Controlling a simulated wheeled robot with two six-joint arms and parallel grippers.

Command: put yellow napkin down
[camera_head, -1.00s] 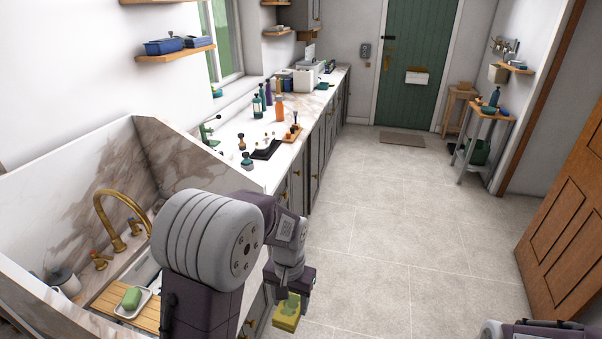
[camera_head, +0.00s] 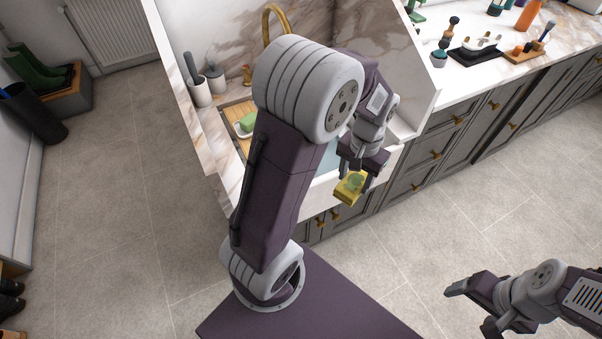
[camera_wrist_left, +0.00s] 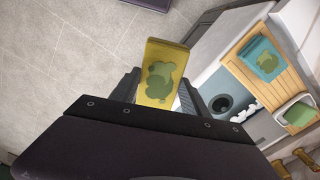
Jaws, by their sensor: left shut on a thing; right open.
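The yellow napkin (camera_head: 349,189) is a small folded piece with a green pattern. My left gripper (camera_head: 358,178) is shut on it and holds it in the air in front of the sink's front edge. In the left wrist view the napkin (camera_wrist_left: 159,76) sticks out between the two fingers of the left gripper (camera_wrist_left: 155,92), with floor and the sink below. My right gripper (camera_head: 468,308) is open and empty above the floor at the lower right.
A wooden rack (camera_wrist_left: 285,68) spans the sink, with a teal patterned cloth (camera_wrist_left: 262,58) and a green soap in a white dish (camera_wrist_left: 296,114) on it. The marble counter (camera_head: 455,88) runs right with a black tray and bottles. Boots (camera_head: 45,70) stand far left.

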